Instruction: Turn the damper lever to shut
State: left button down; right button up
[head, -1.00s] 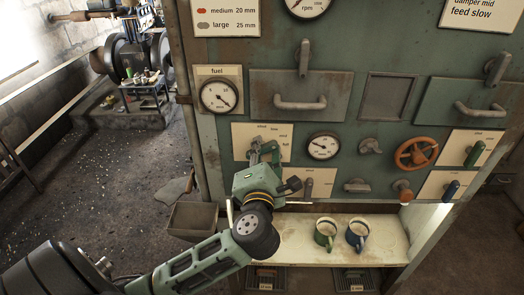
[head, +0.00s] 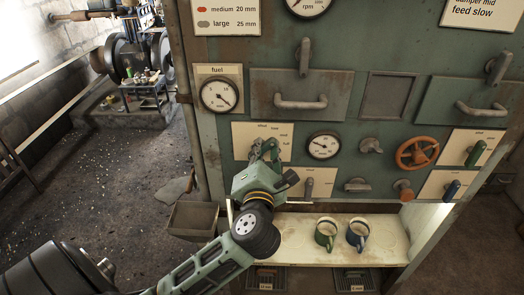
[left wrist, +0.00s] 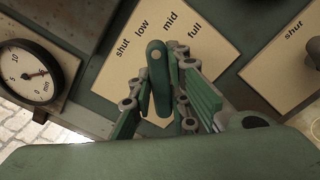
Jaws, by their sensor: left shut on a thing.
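The damper lever (left wrist: 157,75) is a green bar with a rounded end in the left wrist view. It stands over a cream plate (left wrist: 190,60) marked shut, low, mid and full, and its rounded end lies near the gap between low and mid. In the head view the plate (head: 243,133) is left of the round gauge. My left gripper (left wrist: 166,100) is shut on the lever, with its green fingers on both sides. In the head view my left gripper (head: 266,154) hides most of the lever. My right gripper is out of view.
The fuel gauge (head: 221,95) is left of the plate. Below and to the right is another plate with a grey lever (head: 309,188). An orange handwheel (head: 416,153) is farther right.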

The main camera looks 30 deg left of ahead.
pick_arm(q)
jog(key=n, duration=0.2)
jog(key=n+b, duration=0.1)
jog(key=n, duration=0.1)
jog(key=shift+f+n, duration=0.2)
jog(key=shift+n, duration=0.1)
jog(key=n+b, duration=0.1)
jog(key=n, duration=0.3)
jog(key=shift+n, duration=0.4)
jog(key=shift+r, duration=0.1)
jog(key=c, duration=1.7)
grip_release()
jog(key=shift+r, duration=0.1)
jog(key=v, duration=0.7)
jog(key=shift+s+d, duration=0.15)
jog(key=shift+s, duration=0.15)
